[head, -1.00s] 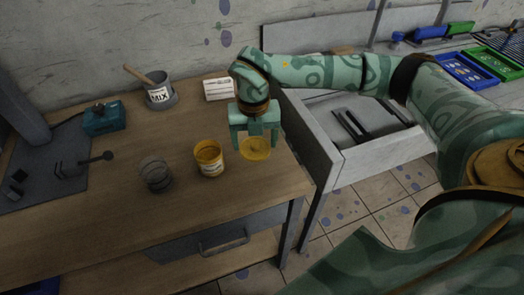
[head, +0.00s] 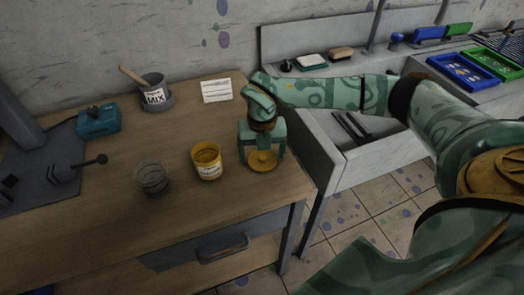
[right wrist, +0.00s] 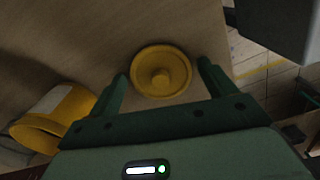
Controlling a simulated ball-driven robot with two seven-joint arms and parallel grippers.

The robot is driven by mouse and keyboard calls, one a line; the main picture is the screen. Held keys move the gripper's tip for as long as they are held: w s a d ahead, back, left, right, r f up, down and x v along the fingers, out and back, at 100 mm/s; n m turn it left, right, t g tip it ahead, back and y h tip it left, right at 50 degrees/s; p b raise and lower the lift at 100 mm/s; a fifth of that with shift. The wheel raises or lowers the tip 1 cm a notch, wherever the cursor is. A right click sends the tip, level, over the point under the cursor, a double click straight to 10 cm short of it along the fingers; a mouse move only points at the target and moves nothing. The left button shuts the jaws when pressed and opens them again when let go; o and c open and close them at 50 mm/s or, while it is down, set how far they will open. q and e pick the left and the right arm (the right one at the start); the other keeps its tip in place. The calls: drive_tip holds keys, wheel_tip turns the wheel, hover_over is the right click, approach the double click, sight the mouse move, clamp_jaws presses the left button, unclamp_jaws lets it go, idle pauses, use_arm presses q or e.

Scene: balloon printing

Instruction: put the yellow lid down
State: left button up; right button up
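My right gripper (head: 262,158) is over the lid, pointing down. My left gripper is out of view.
A clear glass (head: 152,178) stands left of the jar. A grey MIX pot (head: 156,95) with a wooden stick, a white card (head: 216,90) and a teal box (head: 98,121) are farther back. A grey sink (head: 375,153) adjoins the worktop on the right. The front worktop is clear.

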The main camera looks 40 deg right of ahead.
sight(262, 155)
drive_tip(key=shift+o, duration=0.5)
drive_tip(key=shift+r, duration=0.1)
wheel_tip(262, 155, up, 12)
drive_tip(key=p, duration=0.3)
